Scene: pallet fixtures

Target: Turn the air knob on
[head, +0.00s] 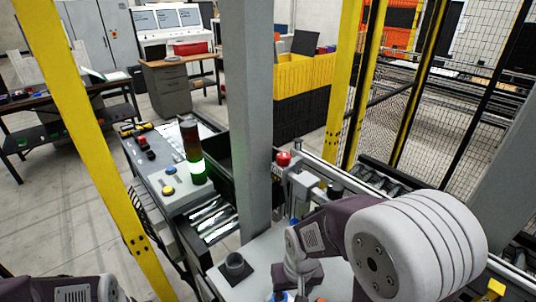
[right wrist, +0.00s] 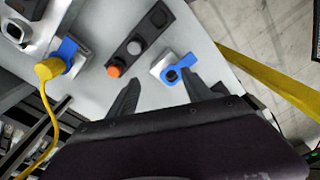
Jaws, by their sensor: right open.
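In the right wrist view a blue lever-like knob (right wrist: 172,75) with a dark round centre sits on a pale square block; it looks like the air knob, though no label is readable.
A dark strip with an orange button (right wrist: 114,71) lies beside the knob. A second blue fitting with a yellow plug (right wrist: 50,68) and cable is at left. A grey post (head: 247,110), a lit signal tower (head: 194,150) and a yellow post (head: 88,130) stand around the bench.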

